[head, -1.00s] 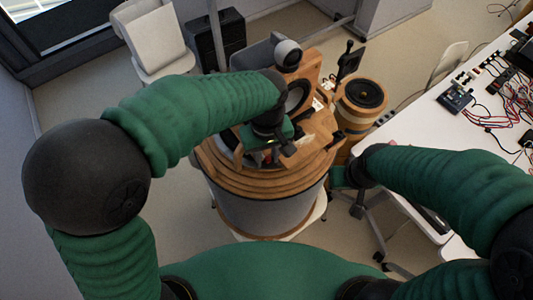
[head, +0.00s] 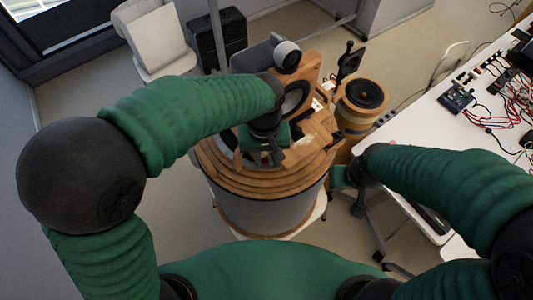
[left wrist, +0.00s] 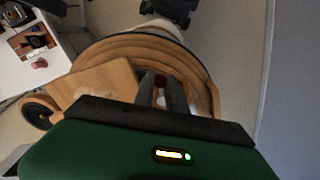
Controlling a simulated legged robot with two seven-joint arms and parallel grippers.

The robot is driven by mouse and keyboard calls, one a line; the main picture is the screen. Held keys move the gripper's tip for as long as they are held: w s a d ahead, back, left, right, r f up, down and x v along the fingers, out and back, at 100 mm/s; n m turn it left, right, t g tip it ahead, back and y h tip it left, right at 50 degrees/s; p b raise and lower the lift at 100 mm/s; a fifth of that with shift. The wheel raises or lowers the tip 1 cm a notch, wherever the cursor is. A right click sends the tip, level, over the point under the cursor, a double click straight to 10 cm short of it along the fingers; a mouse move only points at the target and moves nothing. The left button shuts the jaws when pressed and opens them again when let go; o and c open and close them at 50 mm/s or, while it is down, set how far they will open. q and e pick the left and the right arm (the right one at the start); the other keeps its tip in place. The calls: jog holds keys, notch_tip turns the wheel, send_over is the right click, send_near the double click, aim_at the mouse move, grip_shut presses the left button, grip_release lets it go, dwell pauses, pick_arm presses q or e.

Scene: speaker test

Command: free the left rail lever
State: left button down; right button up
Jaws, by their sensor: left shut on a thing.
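A round wooden speaker assembly (head: 262,187) with a grey drum-shaped body stands in the middle of the head view. My left gripper (head: 277,157) is over its top, pointing down, and hides what lies under it. In the left wrist view, my left gripper (left wrist: 158,88) is shut, with a small dark red part, seemingly the left rail lever (left wrist: 161,81), between its fingers. Most of the lever is hidden. My right gripper (head: 358,205) hangs low to the right of the speaker assembly, apart from it; its jaws are too small to judge.
A smaller wooden speaker (head: 361,93) stands behind at the right. A white table (head: 430,125) with electronics and wires takes up the right side. A light chair (head: 152,40) and a dark case (head: 217,38) stand at the back left. Bare floor lies to the left.

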pick_arm(q)
jog(key=shift+w+a+r+m+p, duration=0.1)
jog(key=shift+a+m+p, duration=0.6)
jog(key=shift+m, duration=1.25)
jog(key=shift+w+a+m+p, duration=0.1)
jog(key=shift+a+m+p, duration=0.65)
jog(key=shift+m, duration=1.15)
jog(key=shift+w+a+r+m+p, duration=0.1)
jog(key=shift+a+m+p, duration=0.6)
jog(key=shift+m, duration=1.25)
jog(key=shift+d+f, duration=0.1)
jog(key=shift+d, duration=0.05)
jog(key=c, duration=1.4)
grip_release()
jog(key=shift+o, duration=0.2)
jog(key=shift+f, duration=0.1)
notch_tip(320, 180, up, 17)
jog(key=b, duration=0.2)
